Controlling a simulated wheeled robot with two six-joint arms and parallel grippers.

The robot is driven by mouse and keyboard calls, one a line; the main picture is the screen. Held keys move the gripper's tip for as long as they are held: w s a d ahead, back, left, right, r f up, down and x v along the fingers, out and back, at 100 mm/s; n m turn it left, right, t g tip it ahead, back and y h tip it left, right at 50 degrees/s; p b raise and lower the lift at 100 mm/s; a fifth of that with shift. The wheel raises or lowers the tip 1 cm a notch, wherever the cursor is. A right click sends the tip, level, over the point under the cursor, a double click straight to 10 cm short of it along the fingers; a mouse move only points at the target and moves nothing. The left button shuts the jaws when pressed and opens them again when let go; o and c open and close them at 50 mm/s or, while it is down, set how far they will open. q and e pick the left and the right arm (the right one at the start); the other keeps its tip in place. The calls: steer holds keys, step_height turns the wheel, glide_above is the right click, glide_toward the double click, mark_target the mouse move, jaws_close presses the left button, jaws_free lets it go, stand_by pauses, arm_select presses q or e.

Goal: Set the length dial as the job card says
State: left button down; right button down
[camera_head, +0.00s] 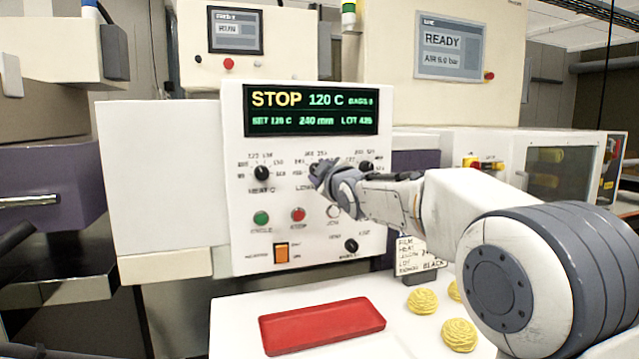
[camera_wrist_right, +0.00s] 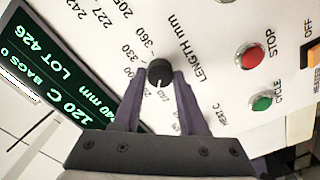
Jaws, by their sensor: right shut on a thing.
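My right gripper (camera_head: 322,178) is at the machine's control panel (camera_head: 240,222), and its fingers (camera_wrist_right: 160,84) are shut on the black length dial (camera_wrist_right: 158,71). The dial's white mark points toward the bottom of the wrist view; the scale figure there is too small to read. "LENGTH mm" is printed beside it. In the head view the gripper hides the dial. The green display (camera_head: 311,110) reads STOP, 120 C, 240 mm. The job card (camera_head: 424,262) stands on the table, partly hidden by my right arm; its length figure is not fully readable. My left gripper is not in view.
The heat dial (camera_head: 261,174) is left of my gripper. Green (camera_head: 261,218) and red (camera_head: 298,214) buttons and an orange switch (camera_head: 281,252) sit below. A red tray (camera_head: 322,325) and yellow coiled pieces (camera_head: 459,334) lie on the white table.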

steer(key=shift+f+n+b, duration=0.15)
steer(key=shift+n+b, duration=0.4)
steer(key=shift+n, duration=0.25)
steer(key=shift+c, duration=2.2)
jaws_free()
steer(key=b+v, duration=0.2)
steer(key=v, duration=0.8)
steer(key=shift+s+b, duration=0.3)
